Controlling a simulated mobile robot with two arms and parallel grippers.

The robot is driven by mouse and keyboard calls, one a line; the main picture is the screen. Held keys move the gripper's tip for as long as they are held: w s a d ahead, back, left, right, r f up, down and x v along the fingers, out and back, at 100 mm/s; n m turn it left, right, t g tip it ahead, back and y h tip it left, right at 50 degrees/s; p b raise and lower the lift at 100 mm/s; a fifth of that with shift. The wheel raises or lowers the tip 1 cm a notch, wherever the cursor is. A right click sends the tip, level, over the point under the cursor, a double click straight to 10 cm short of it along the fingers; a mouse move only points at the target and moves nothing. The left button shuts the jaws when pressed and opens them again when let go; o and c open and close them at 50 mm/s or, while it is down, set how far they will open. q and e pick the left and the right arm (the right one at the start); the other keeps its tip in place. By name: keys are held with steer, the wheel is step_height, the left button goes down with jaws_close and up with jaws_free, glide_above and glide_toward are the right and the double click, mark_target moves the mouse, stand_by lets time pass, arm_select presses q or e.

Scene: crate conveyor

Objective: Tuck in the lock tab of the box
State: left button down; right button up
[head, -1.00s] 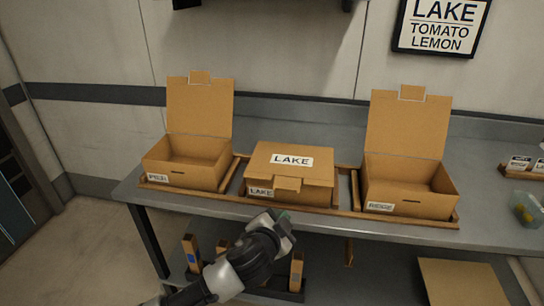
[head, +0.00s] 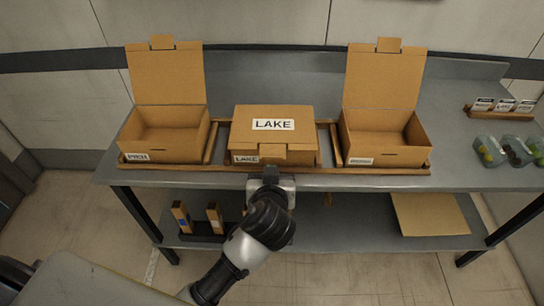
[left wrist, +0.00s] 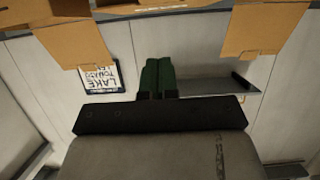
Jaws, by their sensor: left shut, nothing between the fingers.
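The middle cardboard box (head: 285,142) carries LAKE labels on its lid and front, and its lid is down. Its lock tab (head: 272,152) shows outside at the middle of the front edge, over the front wall. My left gripper (head: 270,174) is just in front of the box, below the tab; its tips are partly hidden and I cannot tell if they touch. In the left wrist view its green fingers (left wrist: 157,77) are together and empty. My right gripper is not in view.
Two open boxes with raised lids stand at the left (head: 165,78) and right (head: 384,80). A wooden rail (head: 220,169) runs along the front of the grey table (head: 455,150). Card holder (head: 500,108) and small bins (head: 490,152) stand at right. A shelf (head: 350,225) is below.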

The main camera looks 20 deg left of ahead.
arm_select(q)
steer(key=p, duration=0.3)
glide_above(272, 157)
steer(key=s+d, duration=0.1)
steer(key=s, duration=0.3)
step_height(272, 157, down, 3)
steer(key=f, duration=0.1)
steer(key=w+f, duration=0.1)
steer(key=shift+w+f, duration=0.3)
steer(key=shift+f, duration=0.1)
steer(key=shift+w+a+f, duration=0.1)
steer(key=shift+w+f, duration=0.1)
steer(key=shift+f, duration=0.45)
